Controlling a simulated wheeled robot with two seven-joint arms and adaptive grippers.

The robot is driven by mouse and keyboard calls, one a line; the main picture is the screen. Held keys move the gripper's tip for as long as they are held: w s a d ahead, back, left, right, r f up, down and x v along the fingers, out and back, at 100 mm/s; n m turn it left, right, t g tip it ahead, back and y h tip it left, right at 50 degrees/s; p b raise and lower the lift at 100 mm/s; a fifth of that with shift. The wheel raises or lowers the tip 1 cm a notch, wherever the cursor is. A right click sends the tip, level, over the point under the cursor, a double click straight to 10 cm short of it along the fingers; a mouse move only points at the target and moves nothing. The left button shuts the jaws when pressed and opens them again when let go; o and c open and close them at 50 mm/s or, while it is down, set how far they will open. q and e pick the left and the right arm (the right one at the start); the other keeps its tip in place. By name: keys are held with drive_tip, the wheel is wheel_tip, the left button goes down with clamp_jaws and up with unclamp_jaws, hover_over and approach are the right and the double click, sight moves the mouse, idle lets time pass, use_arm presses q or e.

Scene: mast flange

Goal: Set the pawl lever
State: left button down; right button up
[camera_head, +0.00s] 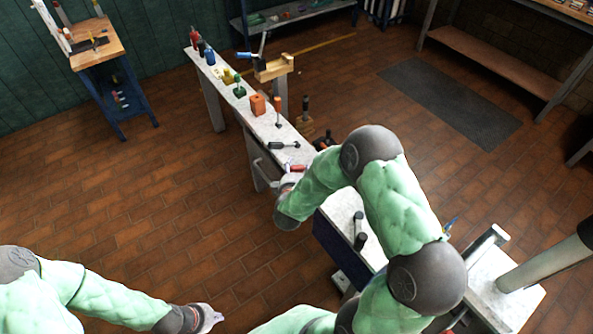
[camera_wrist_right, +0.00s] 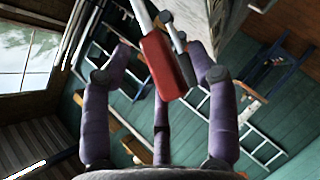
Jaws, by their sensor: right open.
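A red handle (camera_wrist_right: 165,66) on a pale metal bar, which looks like the pawl lever, shows in the right wrist view. It lies between the spread purple fingers of my right gripper (camera_wrist_right: 160,75), which is open around it and not closed on it. In the head view a small red piece (camera_head: 298,168), seemingly the same handle, shows at the bench edge beside my right gripper (camera_head: 287,180), partly hidden by my arm. My left gripper (camera_head: 210,317) is low at the bottom left over the floor, far from the bench. Its fingers are too small to read.
A long narrow bench (camera_head: 232,101) carries bottles, an orange block (camera_head: 258,105), a screwdriver (camera_head: 277,113) and a black-handled tool (camera_head: 284,145). Black cylinders (camera_head: 359,232) stand nearer me. A grey post (camera_head: 550,262) rises at the right. The floor left of the bench is clear.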

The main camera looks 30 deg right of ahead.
drive_tip(key=shift+x, duration=0.9)
